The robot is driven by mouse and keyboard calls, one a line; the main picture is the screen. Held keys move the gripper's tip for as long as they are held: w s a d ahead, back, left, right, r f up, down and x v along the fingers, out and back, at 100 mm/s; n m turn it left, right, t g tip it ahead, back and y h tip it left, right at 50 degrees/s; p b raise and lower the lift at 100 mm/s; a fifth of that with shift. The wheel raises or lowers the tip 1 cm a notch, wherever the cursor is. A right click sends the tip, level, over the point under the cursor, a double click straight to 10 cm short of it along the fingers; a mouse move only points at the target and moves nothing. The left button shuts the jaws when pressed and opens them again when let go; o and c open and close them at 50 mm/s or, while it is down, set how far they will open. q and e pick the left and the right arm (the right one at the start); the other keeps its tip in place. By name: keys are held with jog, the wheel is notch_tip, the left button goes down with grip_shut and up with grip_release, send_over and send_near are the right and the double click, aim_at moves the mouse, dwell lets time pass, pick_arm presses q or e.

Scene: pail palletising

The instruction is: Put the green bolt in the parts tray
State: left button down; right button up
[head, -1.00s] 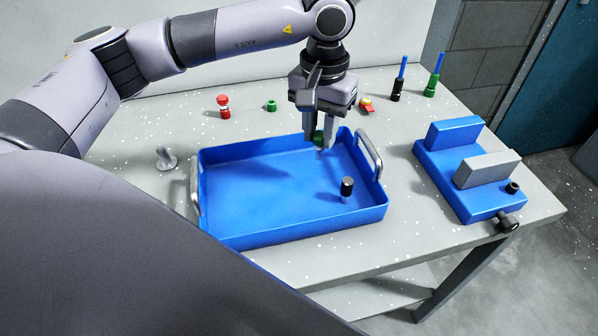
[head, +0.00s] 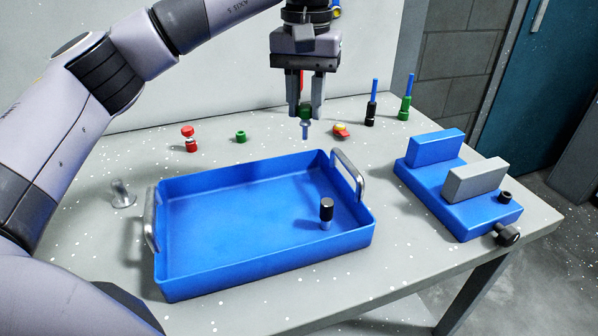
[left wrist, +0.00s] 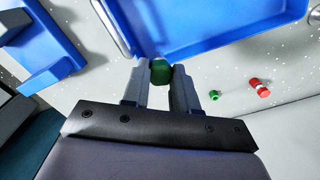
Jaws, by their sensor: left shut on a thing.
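My left gripper (head: 305,112) is shut on the green bolt (head: 305,113), its shank pointing down. In the head view the bolt hangs just beyond the far rim of the blue parts tray (head: 168,235), above the table. In the left wrist view the bolt's green head (left wrist: 160,71) sits between the fingertips (left wrist: 160,76), close to the tray's edge (left wrist: 160,50). A black-headed bolt (head: 326,208) stands upright inside the tray; the rest of its floor is bare. My right gripper is not in view.
Black (head: 372,108) and green (head: 405,108) screwdrivers stand at the back right. A blue vise (head: 460,215) is right; a silver part (head: 122,194) is left.

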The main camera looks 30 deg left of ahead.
pick_arm(q)
notch_tip(320, 180, down, 11)
jog(key=shift+f+b, duration=0.1)
jog(key=shift+b, duration=0.25)
jog(key=shift+f, duration=0.15)
jog(key=c, duration=0.9)
grip_release()
notch_tip(320, 180, up, 12)
jog(key=shift+r+p, duration=0.2)
jog(key=shift+p, duration=0.35)
